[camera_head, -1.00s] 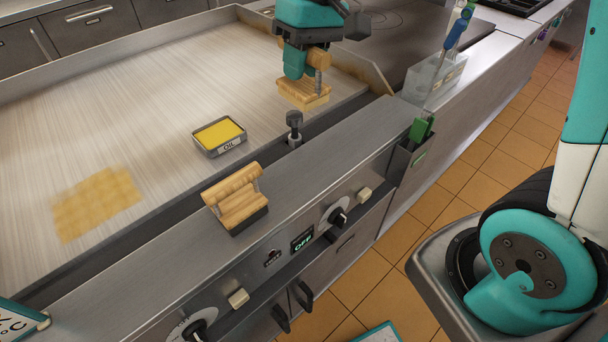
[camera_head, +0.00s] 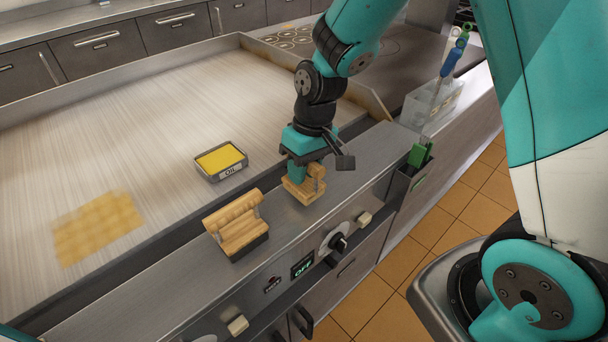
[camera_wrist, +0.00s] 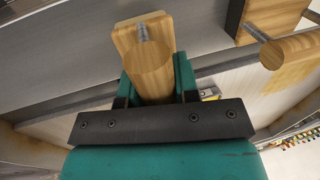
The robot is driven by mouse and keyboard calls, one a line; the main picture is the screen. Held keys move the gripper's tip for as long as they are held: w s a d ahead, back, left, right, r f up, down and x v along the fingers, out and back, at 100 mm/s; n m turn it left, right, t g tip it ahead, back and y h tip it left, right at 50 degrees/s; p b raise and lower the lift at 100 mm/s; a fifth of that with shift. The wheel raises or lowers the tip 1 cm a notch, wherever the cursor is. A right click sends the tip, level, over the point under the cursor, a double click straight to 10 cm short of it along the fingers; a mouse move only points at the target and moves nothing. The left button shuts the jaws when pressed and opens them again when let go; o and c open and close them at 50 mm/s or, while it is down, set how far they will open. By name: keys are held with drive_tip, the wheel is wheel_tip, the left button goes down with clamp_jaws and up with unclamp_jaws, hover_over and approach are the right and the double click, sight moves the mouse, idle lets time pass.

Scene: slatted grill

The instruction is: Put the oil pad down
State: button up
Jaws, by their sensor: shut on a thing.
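The oil pad (camera_head: 304,192), a pale wooden block with a wooden handle, is at the front steel ledge (camera_head: 348,183) of the grill. My gripper (camera_head: 303,173) is above it and shut on its handle. The pad is on the ledge or just above it; I cannot tell if it touches. In the wrist view the pad's wooden handle (camera_wrist: 149,65) sits between the teal fingers of my gripper (camera_wrist: 155,86). The pad's underside is hidden.
A second wooden-handled tool (camera_head: 237,226) with a dark base stands on the ledge to the left. The oil tray (camera_head: 221,160) and a yellowish patch (camera_head: 96,229) are on the griddle plate (camera_head: 120,140). A green-handled tool in a holder (camera_head: 408,178) is to the right.

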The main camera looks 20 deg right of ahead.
drive_tip(key=shift+f, duration=1.1)
drive_tip(key=shift+f, duration=0.15)
drive_tip(key=o, duration=1)
drive_tip(key=shift+c, duration=0.2)
wheel_tip(320, 180, up, 12)
drive_tip(key=d+b, duration=0.2)
drive_tip(key=s+a+r+n+y, duration=0.1)
drive_tip(key=s+a+r, duration=0.2)
drive_tip(key=s, duration=0.6)
drive_tip(key=s+a+r+n+y, duration=0.1)
drive_tip(key=s+a+r+n, duration=0.1)
drive_tip(key=s, duration=0.7)
drive_tip(key=shift+a+r+t, duration=0.3)
drive_tip(key=shift+a+r, duration=0.2)
drive_tip(key=shift+a, duration=0.15)
